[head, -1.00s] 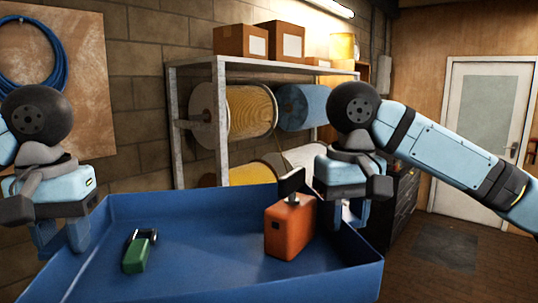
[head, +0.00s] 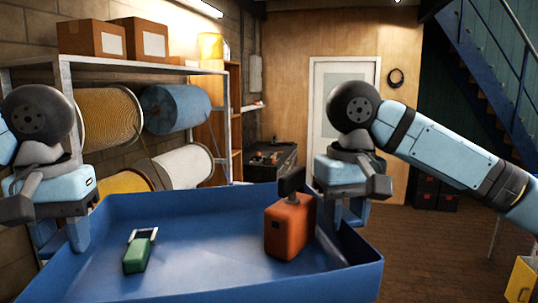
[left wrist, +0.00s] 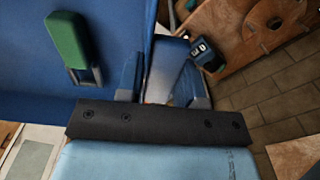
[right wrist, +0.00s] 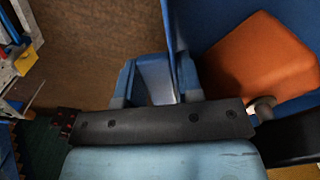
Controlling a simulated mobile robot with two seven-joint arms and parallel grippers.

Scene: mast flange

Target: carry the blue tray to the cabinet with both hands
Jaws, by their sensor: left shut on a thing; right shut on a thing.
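The blue tray (head: 200,287) is held level in front of me in the head view. A green padlock-like thing (head: 137,255) and an orange box-like thing with a dark top (head: 289,228) stand in it. My left gripper (head: 66,236) is shut on the tray's left wall; its fingers straddle the rim in the left wrist view (left wrist: 160,78). My right gripper (head: 347,212) is shut on the right wall, also seen in the right wrist view (right wrist: 157,80). A dark low cabinet (head: 283,163) with small things on top stands beyond the tray; I cannot tell if it is the task's cabinet.
A metal rack (head: 62,75) with cable drums (head: 175,108) and cardboard boxes stands at the left. A white door (head: 343,120) is at the back. Blue stairs (head: 490,75) and dark drawers (head: 436,190) are at the right. Wooden floor (head: 420,245) lies open at the right.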

